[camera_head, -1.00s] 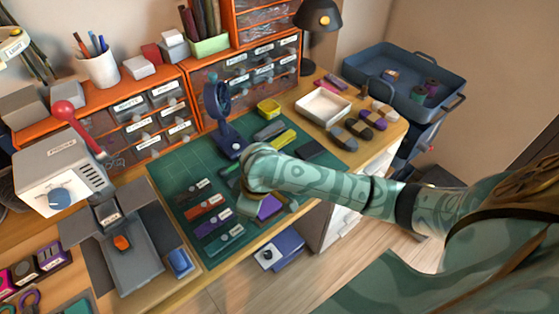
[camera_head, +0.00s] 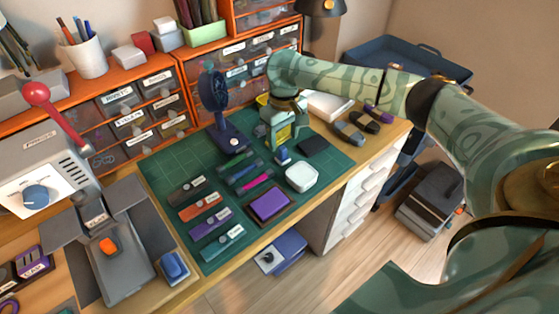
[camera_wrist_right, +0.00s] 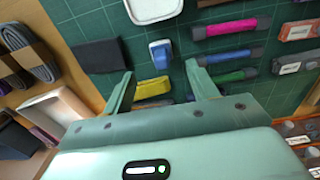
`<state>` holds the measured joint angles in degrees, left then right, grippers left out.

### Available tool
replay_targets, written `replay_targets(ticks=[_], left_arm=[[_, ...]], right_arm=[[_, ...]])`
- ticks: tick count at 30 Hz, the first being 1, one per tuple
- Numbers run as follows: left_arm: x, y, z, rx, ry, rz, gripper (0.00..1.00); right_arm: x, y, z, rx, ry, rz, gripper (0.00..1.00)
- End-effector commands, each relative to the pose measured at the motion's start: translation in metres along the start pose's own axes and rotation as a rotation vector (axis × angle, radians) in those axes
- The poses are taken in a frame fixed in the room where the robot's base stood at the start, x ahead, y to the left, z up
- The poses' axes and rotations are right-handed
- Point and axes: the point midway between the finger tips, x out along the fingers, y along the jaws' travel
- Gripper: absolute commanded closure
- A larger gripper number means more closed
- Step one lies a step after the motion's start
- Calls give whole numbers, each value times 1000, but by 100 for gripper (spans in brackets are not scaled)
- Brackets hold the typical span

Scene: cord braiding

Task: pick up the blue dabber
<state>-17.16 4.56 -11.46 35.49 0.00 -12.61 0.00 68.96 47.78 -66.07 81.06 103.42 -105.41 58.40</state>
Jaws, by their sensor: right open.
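The blue dabber (camera_head: 283,155) is a small blue piece with a pale end, on the green cutting mat (camera_head: 160,172). It also shows in the right wrist view (camera_wrist_right: 161,56), upper middle, beside a white rounded box. My right gripper (camera_head: 281,143) points down over the mat at the dabber. In the right wrist view its two fingers (camera_wrist_right: 159,72) are apart, with the dabber near the gap between their tips. Nothing is held, and whether a finger touches the dabber cannot be told. My left gripper is not in view.
A white rounded box (camera_head: 301,177) and a purple pad (camera_head: 269,205) lie in front of the dabber. Several pens and labelled sticks lie to its left. A dark flat block (camera_head: 313,145) lies to its right. A dark blue stand (camera_head: 216,105) rises behind left.

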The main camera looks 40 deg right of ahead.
Motion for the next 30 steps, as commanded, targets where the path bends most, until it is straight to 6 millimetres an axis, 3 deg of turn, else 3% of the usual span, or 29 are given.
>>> replay_targets(ticks=[1,8,16,24,30], left_arm=[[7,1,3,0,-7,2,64],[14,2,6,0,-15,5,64],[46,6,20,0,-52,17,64],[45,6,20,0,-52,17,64],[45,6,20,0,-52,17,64]], right_arm=[[11,0,0,0,-3,0,42],[23,0,0,-2,1,1,42],[67,-3,0,-1,-4,-1,42],[66,-2,0,-2,4,1,42],[66,-2,0,-2,4,1,90]])
